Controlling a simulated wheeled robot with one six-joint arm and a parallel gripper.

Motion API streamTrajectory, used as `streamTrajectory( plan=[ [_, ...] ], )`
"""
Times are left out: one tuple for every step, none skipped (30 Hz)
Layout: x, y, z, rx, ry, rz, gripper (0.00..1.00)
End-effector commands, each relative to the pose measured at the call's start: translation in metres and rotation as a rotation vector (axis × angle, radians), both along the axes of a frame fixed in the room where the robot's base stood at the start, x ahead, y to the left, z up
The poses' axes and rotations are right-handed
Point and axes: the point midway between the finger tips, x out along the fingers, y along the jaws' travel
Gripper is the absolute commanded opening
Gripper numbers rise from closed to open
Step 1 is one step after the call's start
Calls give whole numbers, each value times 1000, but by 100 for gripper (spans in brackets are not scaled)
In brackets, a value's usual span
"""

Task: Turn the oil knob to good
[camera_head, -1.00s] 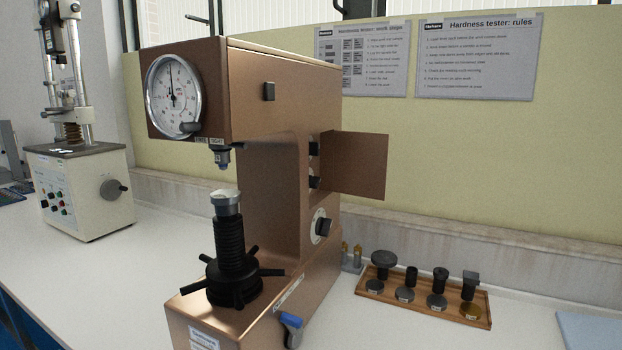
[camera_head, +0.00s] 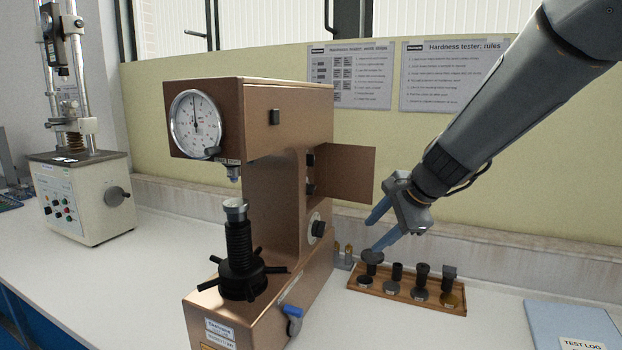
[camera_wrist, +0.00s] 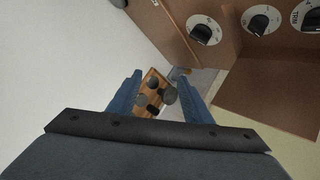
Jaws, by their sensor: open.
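The copper-brown hardness tester (camera_head: 270,115) stands on the bench with its side panel (camera_head: 346,172) swung out. A black knob on a white dial (camera_head: 316,228) sits low on its right side. Two more knobs (camera_head: 310,160) sit above it beside the panel. The wrist view shows these as a left knob (camera_wrist: 204,31), a middle knob (camera_wrist: 259,22) and a right knob (camera_wrist: 311,17); I cannot read which is oil. My gripper (camera_head: 373,232) is open and empty, right of the tester and apart from the knobs. It also shows in the wrist view (camera_wrist: 159,77).
A wooden tray (camera_head: 408,294) with several dark anvils lies below my gripper. A small grey holder (camera_head: 343,261) stands between tray and tester. A test log (camera_head: 570,325) lies at right. Another tester (camera_head: 82,200) stands left.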

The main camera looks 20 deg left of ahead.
Motion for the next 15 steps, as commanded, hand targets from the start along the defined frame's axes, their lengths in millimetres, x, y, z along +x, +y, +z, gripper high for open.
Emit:
streamTrajectory(
  plan=[
    [16,35,27,91,12,-58,45],
    [24,52,40,144,24,-92,45],
    [33,72,56,208,39,-134,45],
    [38,86,66,251,52,-160,45],
    [43,97,75,288,63,-182,45],
    [47,109,86,331,76,-206,45],
    [50,117,92,356,86,-222,45],
    [53,122,96,376,93,-234,45],
    [55,128,101,398,102,-246,45],
    [56,132,103,407,105,-251,45],
    [58,135,103,414,107,-255,45],
    [59,138,102,419,111,-258,45],
    [60,140,101,420,113,-259,45],
    [62,142,99,420,113,-259,45],
    [64,145,96,419,112,-259,45]
  ],
)
